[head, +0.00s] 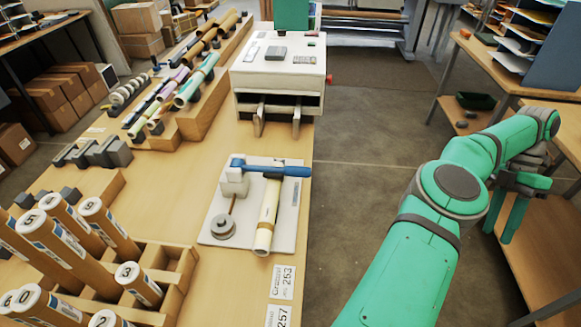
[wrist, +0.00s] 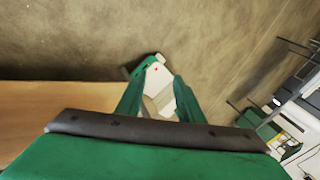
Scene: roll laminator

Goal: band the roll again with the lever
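The banding device stands on a white base plate (head: 285,225) on the long wooden bench. Its blue lever (head: 285,171) lies roughly level and points right, across the upper end of a cream roll (head: 267,218). I cannot make out a band on the roll. A white block (head: 234,184) holds the lever's left end, and a grey disc (head: 223,227) sits on the plate below it. My gripper (head: 503,222) is far to the right, beside the right-hand table. Its green fingers (wrist: 157,95) are apart with nothing held between them.
A white laminator (head: 280,78) stands on the bench beyond the plate. Numbered tubes (head: 100,220) in a wooden rack and racks of coloured rolls (head: 195,85) fill the bench's left side. A wooden table (head: 530,235) is at right. Open floor (head: 370,150) lies between.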

